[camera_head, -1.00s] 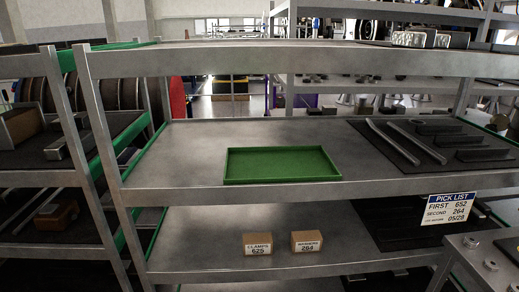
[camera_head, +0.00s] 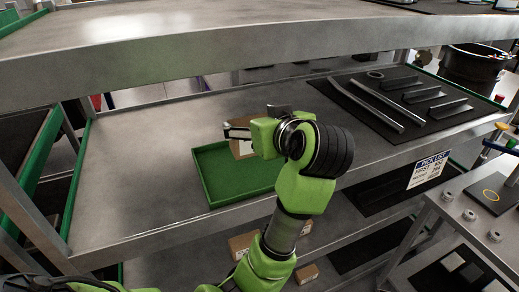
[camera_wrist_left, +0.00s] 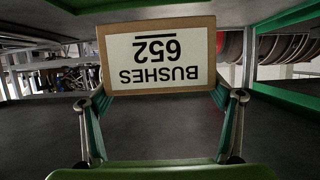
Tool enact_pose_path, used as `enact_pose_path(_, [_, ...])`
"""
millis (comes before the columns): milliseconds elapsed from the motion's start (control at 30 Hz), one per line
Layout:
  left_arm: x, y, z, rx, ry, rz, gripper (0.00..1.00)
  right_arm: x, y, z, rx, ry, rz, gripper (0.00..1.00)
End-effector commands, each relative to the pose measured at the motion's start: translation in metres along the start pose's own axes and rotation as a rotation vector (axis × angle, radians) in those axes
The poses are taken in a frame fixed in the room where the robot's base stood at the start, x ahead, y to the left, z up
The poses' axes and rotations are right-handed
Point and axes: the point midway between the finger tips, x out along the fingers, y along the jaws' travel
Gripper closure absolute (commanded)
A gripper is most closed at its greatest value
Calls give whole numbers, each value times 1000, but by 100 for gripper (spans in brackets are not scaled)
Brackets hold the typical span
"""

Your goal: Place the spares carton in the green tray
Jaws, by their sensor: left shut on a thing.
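My left gripper (camera_head: 240,132) is shut on a brown carton (camera_head: 242,150) over the green tray (camera_head: 212,187). In the left wrist view the carton (camera_wrist_left: 162,62) sits between the two fingers (camera_wrist_left: 160,125), its white label reading "BUSHES 652" upside down. The green tray lies on the middle shelf, its right part hidden by my arm. I cannot tell whether the carton touches the tray floor. My right gripper is not in view.
Metal parts lie on a dark mat (camera_head: 412,127) to the right on the middle shelf. The upper shelf (camera_head: 200,40) runs above. A pick list sign (camera_head: 428,170) hangs at the shelf front. Brown cartons (camera_head: 241,243) stand on the lower shelf. The middle shelf's left is clear.

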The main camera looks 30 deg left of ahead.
Motion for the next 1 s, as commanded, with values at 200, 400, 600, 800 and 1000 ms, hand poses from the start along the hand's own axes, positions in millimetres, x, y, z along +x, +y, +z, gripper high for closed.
enact_pose_path(200, [26,-18,-9,-10,3,-39,53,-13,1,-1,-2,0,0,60])
enact_pose_path(400, [75,-37,-7,-8,3,-38,53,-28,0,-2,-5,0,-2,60])
enact_pose_path(600, [119,-52,13,-6,0,-35,53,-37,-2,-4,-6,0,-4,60])
enact_pose_path(800, [143,-58,27,-11,4,-32,53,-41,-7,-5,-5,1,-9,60])
enact_pose_path(1000, [159,-62,39,-8,1,-32,53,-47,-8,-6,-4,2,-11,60])
